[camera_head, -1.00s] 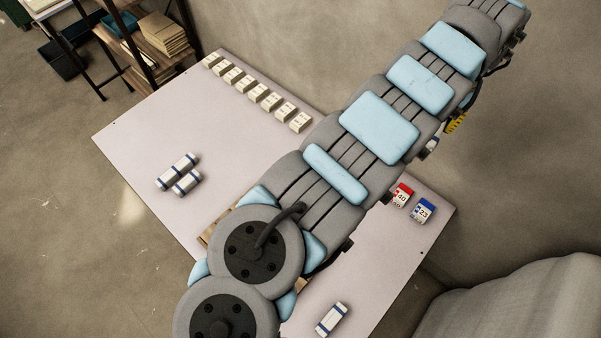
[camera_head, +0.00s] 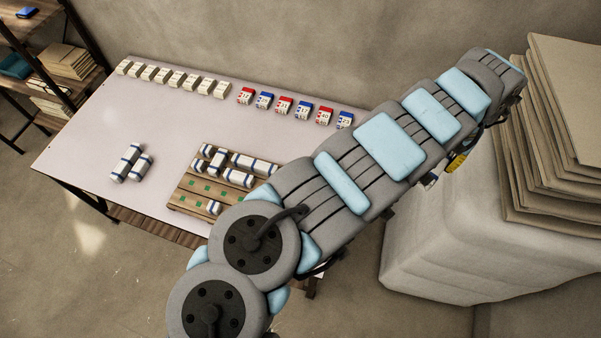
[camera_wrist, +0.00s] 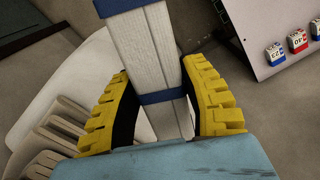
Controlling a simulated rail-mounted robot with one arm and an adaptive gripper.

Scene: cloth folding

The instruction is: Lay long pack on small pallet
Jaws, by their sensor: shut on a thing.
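My gripper (camera_wrist: 165,108) has yellow ridged fingers, one on each side of a long white pack (camera_wrist: 147,55) with blue bands, and is shut on it. The pack's far end runs out of the top of the wrist view. In the camera_head view my arm hides most of the gripper and the held pack. The small wooden pallet (camera_head: 181,199) lies on the table with green squares on its slats. Several white packs with blue bands (camera_head: 241,160) lie on it, mostly along its far side. My arm covers its near right part.
Number blocks (camera_head: 284,105) and white boxes (camera_head: 175,78) line the back edge. A pale bulky block (camera_head: 430,250) with stacked cardboard (camera_head: 570,130) stands at right. A shelf (camera_head: 40,85) is at left.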

